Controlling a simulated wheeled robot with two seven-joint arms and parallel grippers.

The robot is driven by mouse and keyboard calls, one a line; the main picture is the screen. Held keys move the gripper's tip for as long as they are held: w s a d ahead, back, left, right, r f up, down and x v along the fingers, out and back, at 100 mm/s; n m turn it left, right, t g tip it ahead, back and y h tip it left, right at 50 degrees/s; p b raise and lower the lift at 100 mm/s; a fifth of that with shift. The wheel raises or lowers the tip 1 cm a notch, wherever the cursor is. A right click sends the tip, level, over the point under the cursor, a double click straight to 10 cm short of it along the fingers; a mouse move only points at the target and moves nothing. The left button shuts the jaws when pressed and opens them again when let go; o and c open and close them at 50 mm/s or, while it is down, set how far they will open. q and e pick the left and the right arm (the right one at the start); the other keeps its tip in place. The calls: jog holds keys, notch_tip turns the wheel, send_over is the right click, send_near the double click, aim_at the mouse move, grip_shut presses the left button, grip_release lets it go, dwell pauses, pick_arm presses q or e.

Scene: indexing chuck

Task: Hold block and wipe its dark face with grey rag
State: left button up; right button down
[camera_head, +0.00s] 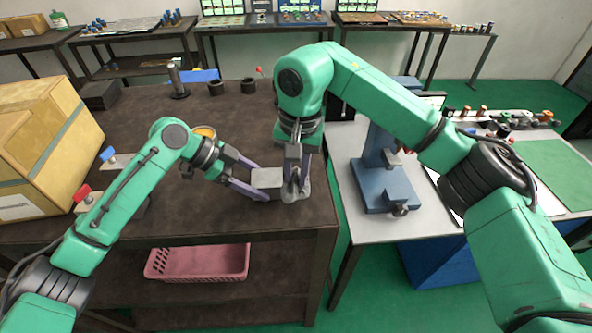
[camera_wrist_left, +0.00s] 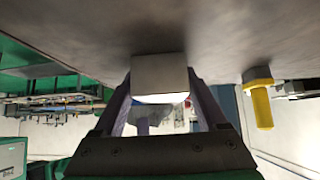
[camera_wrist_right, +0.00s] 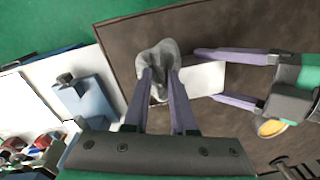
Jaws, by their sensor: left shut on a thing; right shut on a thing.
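The block (camera_head: 267,179) is a light grey rectangular piece near the right front of the brown table. My left gripper (camera_head: 262,185) is shut on it from the left; the block also shows between the fingers in the left wrist view (camera_wrist_left: 160,76). My right gripper (camera_head: 297,183) points down just right of the block and is shut on the grey rag (camera_wrist_right: 156,68), which is crumpled beneath its fingers. The rag also shows in the head view (camera_head: 291,193). It lies against or very close to the block's right end; contact is unclear. The dark face is not visible.
Cardboard boxes (camera_head: 42,145) stand on the table's left. Dark cups (camera_head: 248,86) and a stand (camera_head: 177,82) are at the back. A blue press (camera_head: 385,175) stands on the right-hand table. A pink basket (camera_head: 198,262) sits on the shelf below. The table's middle is fairly clear.

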jog(key=shift+w, duration=3.35)
jog(key=shift+s, duration=3.35)
jog(key=shift+r, duration=3)
jog(key=shift+r, duration=1.55)
